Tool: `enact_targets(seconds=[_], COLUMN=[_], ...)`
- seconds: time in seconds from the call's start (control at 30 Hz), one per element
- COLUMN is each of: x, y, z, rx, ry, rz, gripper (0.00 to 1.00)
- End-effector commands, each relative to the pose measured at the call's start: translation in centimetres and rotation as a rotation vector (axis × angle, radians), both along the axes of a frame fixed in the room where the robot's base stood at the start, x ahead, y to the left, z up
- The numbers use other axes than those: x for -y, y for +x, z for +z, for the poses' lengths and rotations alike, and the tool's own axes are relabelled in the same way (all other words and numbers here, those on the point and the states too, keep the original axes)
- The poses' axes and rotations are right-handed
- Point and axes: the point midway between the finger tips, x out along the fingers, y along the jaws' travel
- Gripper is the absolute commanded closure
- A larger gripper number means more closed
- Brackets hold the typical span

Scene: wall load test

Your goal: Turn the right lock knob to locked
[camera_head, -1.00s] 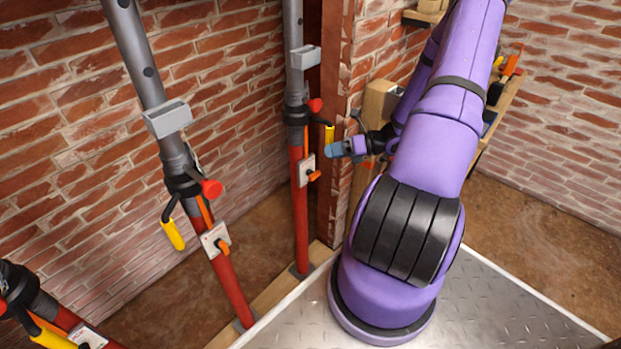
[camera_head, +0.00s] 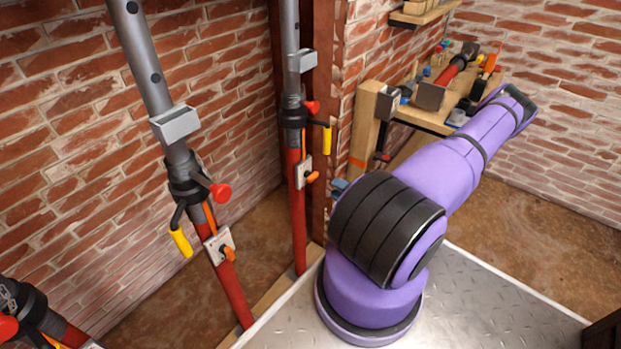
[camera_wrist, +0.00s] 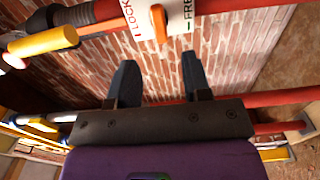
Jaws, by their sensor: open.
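The right lock knob (camera_head: 312,177) is a small orange lever on a white plate (camera_head: 301,172), fixed to the red lower tube of the right-hand prop. In the wrist view the orange knob (camera_wrist: 160,26) stands between the printed words LOCK and FREE on its plate (camera_wrist: 180,14). Its exact setting is hard to tell. My gripper (camera_wrist: 158,78) is open and empty, its two dark fingers pointing towards the plate, with the knob apart from them and roughly between their lines. In the head view only a bluish bit of my gripper (camera_head: 340,185) shows; my arm hides the rest.
A middle prop (camera_head: 226,275) and a front-left prop (camera_head: 75,335) carry similar plates, red knobs and yellow handles. The right prop's yellow handle (camera_head: 327,139) hangs above the knob. A cluttered wooden bench (camera_head: 425,116) stands behind my arm. Brick walls close the corner.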

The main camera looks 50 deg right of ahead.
Motion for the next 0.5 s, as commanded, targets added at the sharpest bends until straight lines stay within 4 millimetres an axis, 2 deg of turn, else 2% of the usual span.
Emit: enact_targets(seconds=[0.5], x=[-0.7], y=[8.1], z=[0.0], rx=[-0.001], ry=[-0.003], rz=[0.003], gripper=[0.55])
